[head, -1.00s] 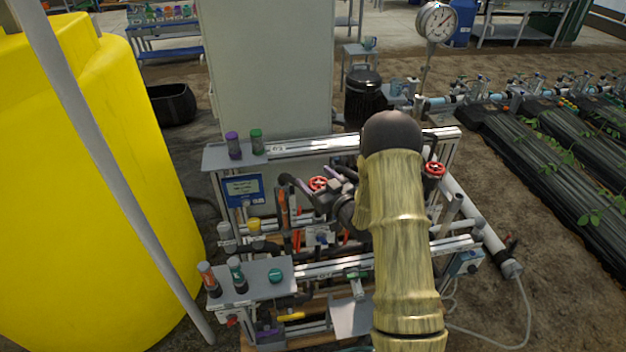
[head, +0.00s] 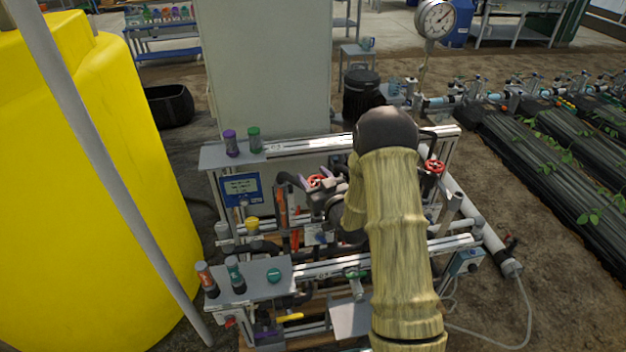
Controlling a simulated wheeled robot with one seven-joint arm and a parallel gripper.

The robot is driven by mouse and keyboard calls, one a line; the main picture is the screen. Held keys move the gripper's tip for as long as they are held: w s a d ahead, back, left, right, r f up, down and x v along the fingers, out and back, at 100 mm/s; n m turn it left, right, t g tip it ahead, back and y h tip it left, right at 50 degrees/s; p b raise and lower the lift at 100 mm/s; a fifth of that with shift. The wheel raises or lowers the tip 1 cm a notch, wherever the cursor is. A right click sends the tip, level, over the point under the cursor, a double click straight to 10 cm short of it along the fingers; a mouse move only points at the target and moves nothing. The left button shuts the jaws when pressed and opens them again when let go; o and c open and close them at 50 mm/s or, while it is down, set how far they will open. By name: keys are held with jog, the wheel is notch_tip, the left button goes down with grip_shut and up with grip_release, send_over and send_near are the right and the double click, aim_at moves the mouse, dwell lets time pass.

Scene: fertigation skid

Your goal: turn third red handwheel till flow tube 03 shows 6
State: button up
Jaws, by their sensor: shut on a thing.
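A red handwheel (head: 316,181) shows near the middle of the skid, under the upper rail. My gripper (head: 318,186) is at this wheel, with its purple-tinted fingers on either side of the rim, and is shut on it. A second red handwheel (head: 434,167) stands at the right end, clear of my gripper. My arm covers the skid between the two wheels, so any wheel there is hidden. I cannot make out flow tube 03 or its reading. Small labels on the rails are too blurred to read surely.
A yellow tank (head: 80,190) and a grey pole (head: 100,170) stand at the left. A blue display box (head: 241,189) is on the skid. Bottles stand on the shelf (head: 262,290) at the front left. A round gauge (head: 436,19) rises behind. Bare soil lies right.

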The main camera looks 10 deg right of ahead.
jog(key=shift+a+r, duration=0.1)
jog(key=shift+a, duration=0.05)
jog(key=o, duration=1)
jog(key=shift+w, duration=0.1)
jog(key=shift+d, duration=0.25)
jog(key=shift+s, duration=0.25)
jog(key=shift+s, duration=0.3)
jog(key=p+v, duration=0.1)
jog(key=v, duration=1.3)
jog(key=shift+s+d+r, duration=0.15)
jog(key=shift+d, duration=0.05)
